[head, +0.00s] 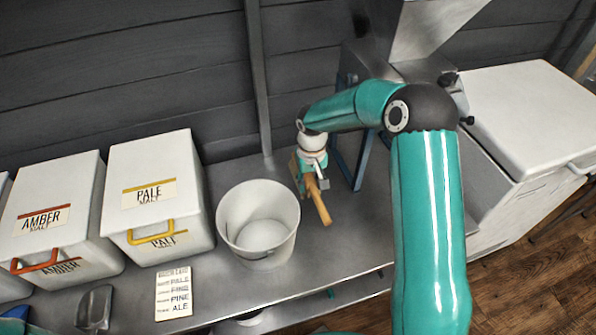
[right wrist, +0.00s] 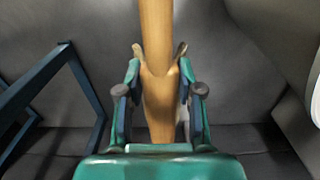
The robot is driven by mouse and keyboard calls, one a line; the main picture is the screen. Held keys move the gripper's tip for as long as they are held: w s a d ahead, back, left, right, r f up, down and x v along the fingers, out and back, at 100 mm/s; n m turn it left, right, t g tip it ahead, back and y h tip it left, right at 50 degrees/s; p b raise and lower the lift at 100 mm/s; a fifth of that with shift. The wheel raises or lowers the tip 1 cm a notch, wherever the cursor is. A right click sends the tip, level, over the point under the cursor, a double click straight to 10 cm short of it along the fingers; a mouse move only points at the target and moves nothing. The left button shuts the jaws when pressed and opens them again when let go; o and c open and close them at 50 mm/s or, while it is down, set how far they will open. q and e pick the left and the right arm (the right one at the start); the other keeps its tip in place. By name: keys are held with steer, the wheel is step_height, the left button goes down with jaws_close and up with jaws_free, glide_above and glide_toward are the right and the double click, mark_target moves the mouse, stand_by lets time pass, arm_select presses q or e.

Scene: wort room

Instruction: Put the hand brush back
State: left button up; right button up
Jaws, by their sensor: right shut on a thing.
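The hand brush has a tan wooden handle (head: 320,203) that sticks out of my right gripper (head: 313,180) toward the front of the steel bench. My right gripper is shut on it above the bench, between the white bucket and the mill's stand. In the right wrist view the handle (right wrist: 156,35) runs upright between the two fingers of my right gripper (right wrist: 160,80). A brownish part beside the gripper in the head view may be the brush's head; the gripper mostly covers it. My left gripper is not in view.
A white bucket (head: 232,220) stands left of the brush. The pale malt bin (head: 165,220) and amber malt bin (head: 85,255) stand further left. A card (head: 174,293) and a metal scoop (head: 94,308) lie in front. A mill with blue legs (head: 364,160) stands right; a white chest (head: 525,110) lies beyond.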

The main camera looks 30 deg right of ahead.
steer(key=shift+w+a+f, duration=0.1)
steer(key=shift+w+f, duration=0.1)
steer(key=shift+f, duration=0.05)
steer(key=shift+w+a+f+b, duration=0.1)
steer(key=shift+f+b, duration=0.7)
steer(key=shift+f, duration=0.15)
steer(key=shift+f+b, duration=1.15)
steer(key=shift+f, duration=0.9)
steer(key=o, duration=1.2)
steer(key=shift+c, duration=0.2)
steer(key=shift+r, duration=0.1)
